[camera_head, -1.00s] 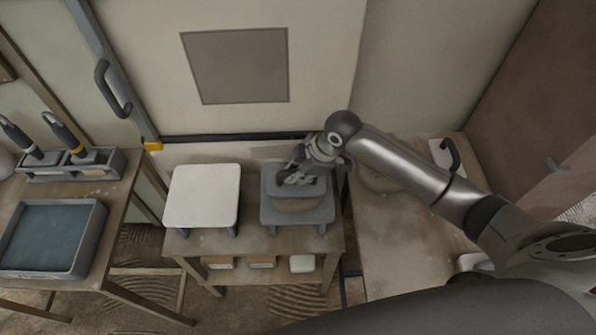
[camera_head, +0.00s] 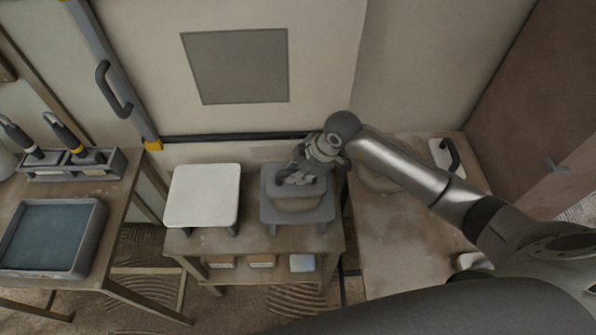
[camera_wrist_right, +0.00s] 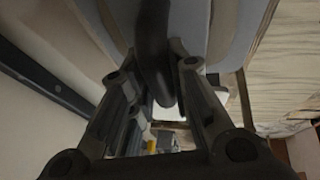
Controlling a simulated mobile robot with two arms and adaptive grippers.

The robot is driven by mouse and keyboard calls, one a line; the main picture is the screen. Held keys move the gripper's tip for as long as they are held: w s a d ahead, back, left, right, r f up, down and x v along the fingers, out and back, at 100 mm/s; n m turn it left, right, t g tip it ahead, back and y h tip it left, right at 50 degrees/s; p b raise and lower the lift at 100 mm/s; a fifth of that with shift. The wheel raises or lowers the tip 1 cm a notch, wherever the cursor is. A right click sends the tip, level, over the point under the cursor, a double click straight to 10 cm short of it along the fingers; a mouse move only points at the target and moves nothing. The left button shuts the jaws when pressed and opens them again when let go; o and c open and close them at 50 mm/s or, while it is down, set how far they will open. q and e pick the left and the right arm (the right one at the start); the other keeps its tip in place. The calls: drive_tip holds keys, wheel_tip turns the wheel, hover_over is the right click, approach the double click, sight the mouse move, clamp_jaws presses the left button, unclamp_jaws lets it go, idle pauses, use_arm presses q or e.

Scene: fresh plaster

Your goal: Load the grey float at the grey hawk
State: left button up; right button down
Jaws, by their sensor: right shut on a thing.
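My right gripper (camera_head: 299,177) is over the back part of this hawk. It is shut on the dark handle (camera_wrist_right: 152,45) of the grey float, which stands between the fingers in the right wrist view. The float's plate is mostly hidden under the gripper in the head view, at the heap. I cannot tell whether it touches the plaster. My left gripper is out of view.
A white hawk (camera_head: 203,194) stands left of the grey one. A white float (camera_head: 439,153) with a dark handle lies on the right bench. A grey tray (camera_head: 94,240) and a tool rack (camera_head: 108,168) are on the left table. A grey patch (camera_head: 236,66) marks the wall behind.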

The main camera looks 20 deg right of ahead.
wheel_tip(320, 180, up, 7)
drive_tip(key=p, duration=0.6)
drive_tip(key=shift+p, duration=0.4)
idle(0.5)
